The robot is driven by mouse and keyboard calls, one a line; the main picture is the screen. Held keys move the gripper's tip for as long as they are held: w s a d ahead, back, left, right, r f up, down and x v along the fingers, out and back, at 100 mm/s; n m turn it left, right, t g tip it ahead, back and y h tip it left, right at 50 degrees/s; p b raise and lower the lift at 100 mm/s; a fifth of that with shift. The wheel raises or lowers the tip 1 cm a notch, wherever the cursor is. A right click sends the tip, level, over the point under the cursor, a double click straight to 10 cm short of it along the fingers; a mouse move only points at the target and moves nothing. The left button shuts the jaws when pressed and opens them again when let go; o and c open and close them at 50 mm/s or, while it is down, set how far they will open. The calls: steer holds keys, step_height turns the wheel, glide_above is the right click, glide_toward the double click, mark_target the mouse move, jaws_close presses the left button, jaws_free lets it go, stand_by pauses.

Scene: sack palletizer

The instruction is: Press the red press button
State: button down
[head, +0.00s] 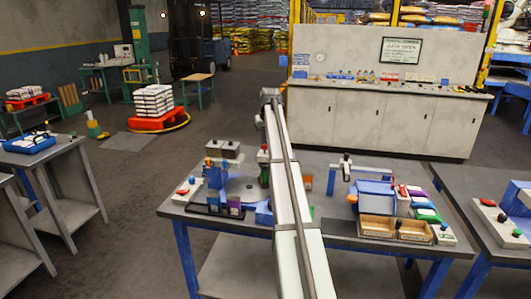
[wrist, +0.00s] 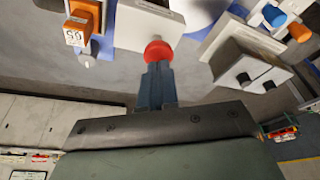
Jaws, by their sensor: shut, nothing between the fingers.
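A red round button (wrist: 158,52) sits on a white box (wrist: 150,24) in the wrist view. My gripper (wrist: 158,72) is shut and empty, and its dark fingertips are right at the button's near edge. I cannot tell whether they touch it or how far it is pressed. In the head view my arm covers the gripper and the middle of the workbench (head: 345,262).
The bench holds wooden bins (head: 377,227) and colored blocks. A side table (head: 38,157) stands left, a long cabinet (head: 385,112) behind.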

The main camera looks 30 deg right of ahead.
mark_target(265, 146)
steer(key=shift+f, duration=1.5)
steer(key=shift+r, duration=1.85)
step_height(265, 146, up, 7)
stand_by(0.5)
